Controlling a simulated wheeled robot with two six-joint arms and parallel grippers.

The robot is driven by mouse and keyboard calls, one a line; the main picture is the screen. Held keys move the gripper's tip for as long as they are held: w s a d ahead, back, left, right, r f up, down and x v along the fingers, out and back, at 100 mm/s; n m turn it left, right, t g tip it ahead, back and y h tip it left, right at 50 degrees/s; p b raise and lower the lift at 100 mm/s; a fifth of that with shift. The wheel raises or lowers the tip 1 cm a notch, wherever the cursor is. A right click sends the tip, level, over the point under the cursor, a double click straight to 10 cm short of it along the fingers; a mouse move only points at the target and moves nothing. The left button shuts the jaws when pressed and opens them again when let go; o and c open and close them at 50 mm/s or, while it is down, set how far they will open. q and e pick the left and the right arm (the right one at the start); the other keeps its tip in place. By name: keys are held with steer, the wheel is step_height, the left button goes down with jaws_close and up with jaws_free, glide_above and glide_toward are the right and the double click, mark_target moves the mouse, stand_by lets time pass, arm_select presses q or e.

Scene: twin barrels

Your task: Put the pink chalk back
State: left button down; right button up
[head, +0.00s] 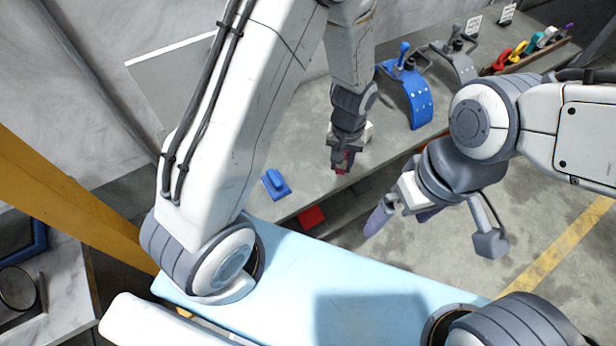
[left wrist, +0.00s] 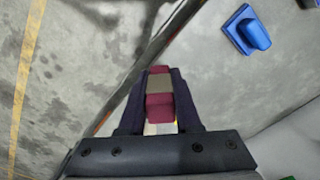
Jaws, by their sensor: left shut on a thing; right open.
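The pink chalk (left wrist: 160,105) is a dark pink block with a grey-brown band across its middle. My left gripper (head: 342,160) is shut on it, one finger on each side. In the head view only a small dark pink part of the chalk (head: 342,168) shows below the fingers, near the front edge of the grey bench (head: 315,120). In the left wrist view the bench edge runs behind it, and whether it touches the bench cannot be told. My right gripper (head: 403,212) is open and empty, in front of the bench above the floor.
A blue block (head: 276,184) lies on the bench left of my left gripper. A blue stand (head: 408,92) and a grey stand (head: 455,60) are farther right. A rack (head: 530,60) with several coloured things is at the far right. A red thing (head: 312,217) shows below the bench edge.

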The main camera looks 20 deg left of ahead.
arm_select(q)
steer(key=w+a+f, duration=0.1)
steer(key=a+f, duration=0.1)
steer(key=a, duration=0.1)
steer(key=w+a+f, duration=0.1)
steer(key=a+f, duration=0.1)
steer(key=a, duration=0.2)
steer(key=w+a+f+b, duration=0.1)
steer(key=w+a+f, duration=0.1)
steer(key=a, duration=0.1)
steer(key=shift+a+f, duration=0.15)
steer(key=shift+f, duration=0.15)
steer(key=shift+f+b, duration=0.35)
steer(key=shift+f, duration=1.65)
steer(key=shift+f, duration=0.1)
steer(key=c, duration=0.6)
jaws_free()
